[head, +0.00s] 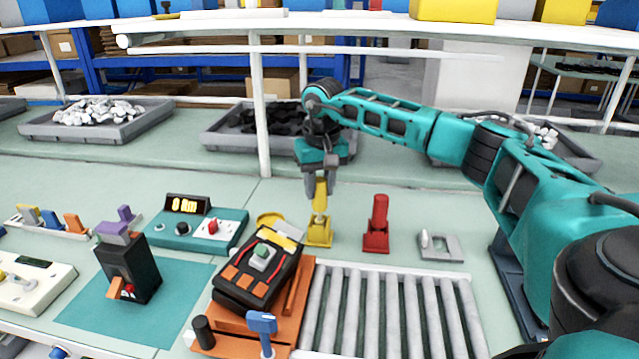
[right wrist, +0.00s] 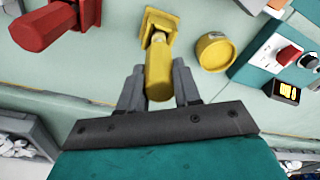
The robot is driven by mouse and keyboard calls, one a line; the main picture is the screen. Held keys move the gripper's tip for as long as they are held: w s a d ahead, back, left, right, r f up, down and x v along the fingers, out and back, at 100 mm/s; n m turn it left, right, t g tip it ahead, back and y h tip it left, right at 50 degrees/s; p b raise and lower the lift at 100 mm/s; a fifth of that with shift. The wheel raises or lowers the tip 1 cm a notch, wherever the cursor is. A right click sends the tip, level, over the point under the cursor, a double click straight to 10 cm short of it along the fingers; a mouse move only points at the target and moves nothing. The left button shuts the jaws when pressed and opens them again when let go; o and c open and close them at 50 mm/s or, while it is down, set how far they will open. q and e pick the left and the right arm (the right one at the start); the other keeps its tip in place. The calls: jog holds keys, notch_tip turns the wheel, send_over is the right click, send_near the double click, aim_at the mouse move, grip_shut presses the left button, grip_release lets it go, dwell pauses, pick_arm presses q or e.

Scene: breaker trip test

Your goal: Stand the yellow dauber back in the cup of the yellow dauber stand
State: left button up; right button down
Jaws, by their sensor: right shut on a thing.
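The yellow dauber (head: 320,196) is upright between the fingers of my right gripper (head: 320,178), directly above the yellow dauber stand (head: 319,235). In the right wrist view the dauber (right wrist: 158,72) is between the two fingers of the gripper (right wrist: 158,92), its lower end lined up with the yellow stand (right wrist: 160,20). A small pale part shows where dauber and stand meet. I cannot tell whether the tip is inside the cup or just over it. My left gripper is out of view.
A red dauber stand (head: 376,225) with a red dauber is to the right. A round yellow tin (head: 270,218) is to the left, by the black device (head: 257,270). A roller conveyor (head: 390,310) is in front. A teal meter box (head: 203,229) stands farther left.

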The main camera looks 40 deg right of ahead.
jog(key=shift+f+b, duration=0.6)
jog(key=shift+f, duration=0.8)
jog(key=c, duration=0.7)
grip_release()
jog(key=r, duration=0.4)
jog(key=s+r, duration=0.1)
jog(key=r, duration=0.8)
jog(key=shift+s+a+p, duration=0.15)
jog(key=shift+a+p, duration=0.1)
jog(key=shift+p, duration=0.05)
jog(key=shift+f, duration=0.15)
